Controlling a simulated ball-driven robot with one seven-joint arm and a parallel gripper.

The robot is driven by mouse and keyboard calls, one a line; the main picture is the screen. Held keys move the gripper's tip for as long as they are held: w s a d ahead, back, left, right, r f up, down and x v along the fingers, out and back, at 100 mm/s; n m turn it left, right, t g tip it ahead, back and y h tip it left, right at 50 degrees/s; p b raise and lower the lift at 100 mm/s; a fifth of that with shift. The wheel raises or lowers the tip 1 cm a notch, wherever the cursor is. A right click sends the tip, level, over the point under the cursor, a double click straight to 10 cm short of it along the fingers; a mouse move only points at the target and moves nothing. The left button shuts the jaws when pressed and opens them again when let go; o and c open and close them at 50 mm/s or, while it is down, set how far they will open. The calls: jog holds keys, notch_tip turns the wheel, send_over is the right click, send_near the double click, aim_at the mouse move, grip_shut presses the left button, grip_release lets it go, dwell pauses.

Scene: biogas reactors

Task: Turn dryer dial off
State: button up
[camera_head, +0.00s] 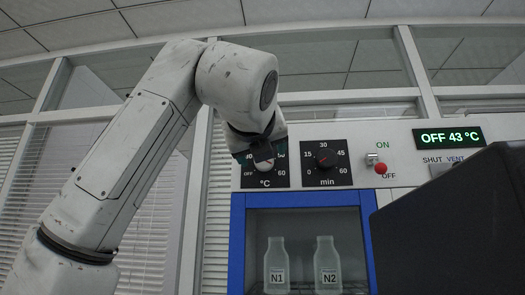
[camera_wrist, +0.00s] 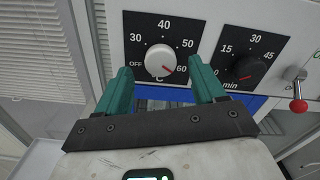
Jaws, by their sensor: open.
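The temperature dial has a white round knob (camera_wrist: 160,60) on a black plate marked OFF, 30, 40, 50, 60 and °C. A small red mark sits at the knob's lower right, towards 60. In the head view the knob (camera_head: 264,166) is partly hidden behind my gripper (camera_head: 262,149). In the wrist view my gripper (camera_wrist: 160,73) is open, its two teal fingers apart on either side below the knob. It holds nothing. I cannot tell whether a finger touches the knob. The green display (camera_head: 449,137) reads OFF 43 °C.
To the right are a black minute dial (camera_head: 326,160) and a red-tipped ON/OFF lever (camera_head: 380,167), tilted down towards OFF. Below is a blue-framed chamber (camera_head: 237,240) with bottles N1 (camera_head: 277,268) and N2 (camera_head: 327,268). A dark panel (camera_head: 455,225) juts out at the lower right.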

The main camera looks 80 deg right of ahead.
aim_at(266, 166)
jog(key=shift+w+d+p, duration=0.15)
jog(key=shift+d+p, duration=0.2)
jog(key=shift+d, duration=1.35)
jog(key=shift+c, duration=0.5)
jog(key=c, duration=1)
jog(key=shift+o, duration=0.2)
